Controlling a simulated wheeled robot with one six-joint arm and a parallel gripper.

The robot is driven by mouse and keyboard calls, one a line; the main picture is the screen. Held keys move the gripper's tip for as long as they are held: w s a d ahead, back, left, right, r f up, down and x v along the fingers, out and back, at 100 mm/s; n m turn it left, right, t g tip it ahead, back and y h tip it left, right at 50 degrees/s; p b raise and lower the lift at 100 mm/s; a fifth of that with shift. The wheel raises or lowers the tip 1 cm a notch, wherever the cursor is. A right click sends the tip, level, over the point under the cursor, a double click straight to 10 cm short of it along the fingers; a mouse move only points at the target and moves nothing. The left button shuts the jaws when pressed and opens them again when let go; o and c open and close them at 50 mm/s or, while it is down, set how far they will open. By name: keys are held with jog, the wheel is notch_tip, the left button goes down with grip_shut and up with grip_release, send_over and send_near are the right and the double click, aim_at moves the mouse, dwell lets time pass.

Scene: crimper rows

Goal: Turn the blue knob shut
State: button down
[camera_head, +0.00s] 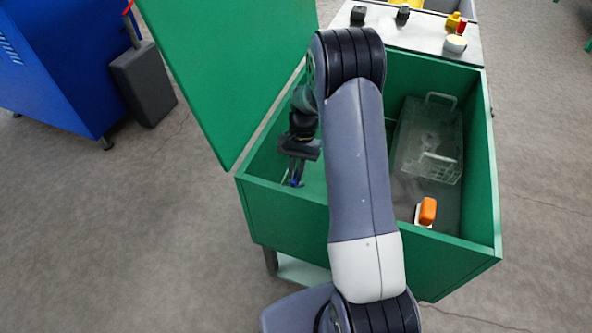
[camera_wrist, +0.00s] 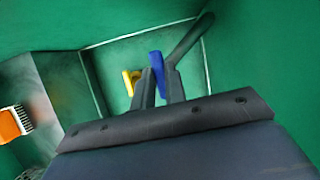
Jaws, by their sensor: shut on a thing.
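The blue knob (camera_wrist: 156,65) shows in the wrist view between my two dark fingers. My gripper (camera_wrist: 160,82) is shut on it, and the fingers cover part of the knob. In the head view my gripper (camera_head: 294,180) reaches down inside the left part of the open green box, with a bit of blue at its fingertips. How far the knob is turned cannot be told.
A yellow part (camera_wrist: 132,80) sits just left of my fingers. The green box (camera_head: 262,205) has an open lid (camera_head: 235,75) at left. Inside are a clear basket (camera_head: 428,140) and an orange-handled brush (camera_head: 427,210). Small items stand on the white top (camera_head: 395,30) behind.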

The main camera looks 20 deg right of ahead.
jog(key=shift+m, duration=0.3)
dwell(0.4)
jog(key=c, duration=1.4)
grip_release()
jog(key=shift+c, duration=0.2)
jog(key=v, duration=1.1)
jog(key=shift+d, duration=0.2)
jog(key=shift+s+f, duration=0.1)
jog(key=shift+f, duration=0.05)
jog(key=x, duration=1)
jog(key=shift+a+f, duration=0.25)
jog(key=shift+f, duration=0.05)
